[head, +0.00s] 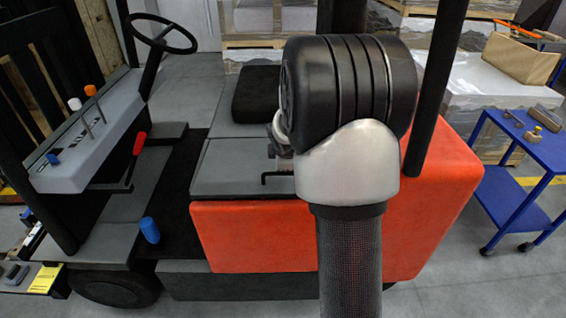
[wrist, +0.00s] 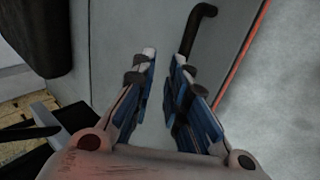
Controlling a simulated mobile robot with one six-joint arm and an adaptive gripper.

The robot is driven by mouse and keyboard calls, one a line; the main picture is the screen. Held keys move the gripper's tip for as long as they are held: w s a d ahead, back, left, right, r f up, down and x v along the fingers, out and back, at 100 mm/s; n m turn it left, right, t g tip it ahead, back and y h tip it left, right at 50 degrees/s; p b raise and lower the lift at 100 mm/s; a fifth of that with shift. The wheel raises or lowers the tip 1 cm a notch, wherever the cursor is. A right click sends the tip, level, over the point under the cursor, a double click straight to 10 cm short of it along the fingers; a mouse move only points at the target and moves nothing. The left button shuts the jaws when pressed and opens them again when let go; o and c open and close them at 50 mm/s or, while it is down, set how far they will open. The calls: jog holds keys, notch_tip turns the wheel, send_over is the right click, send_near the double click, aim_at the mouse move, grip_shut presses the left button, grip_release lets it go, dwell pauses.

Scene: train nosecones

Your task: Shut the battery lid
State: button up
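The battery lid (head: 225,172) is a grey panel on top of the forklift's orange body. It looks flat or nearly flat; I cannot tell if it is fully seated. Its black bar handle (head: 272,179) shows beside my arm. In the wrist view, the lid (wrist: 235,70) fills much of the picture and the bent handle (wrist: 199,25) runs down behind the right finger. My gripper (wrist: 162,58) is open, with a gap between its blue-padded fingers. I cannot tell if a finger touches the handle. In the head view, my arm hides most of the gripper.
The black seat (head: 257,95) is behind the lid. The steering wheel (head: 160,33) and lever console (head: 85,150) are at left. A black post (head: 436,90) rises just right of my arm.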

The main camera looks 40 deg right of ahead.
jog(key=o, duration=0.3)
jog(key=shift+s+a+r, duration=0.1)
jog(key=shift+a+r, duration=0.2)
jog(key=shift+a, duration=0.05)
jog(key=v, duration=1.1)
jog(key=shift+s+r, duration=0.25)
jog(key=shift+r, duration=0.05)
jog(key=shift+a, duration=0.1)
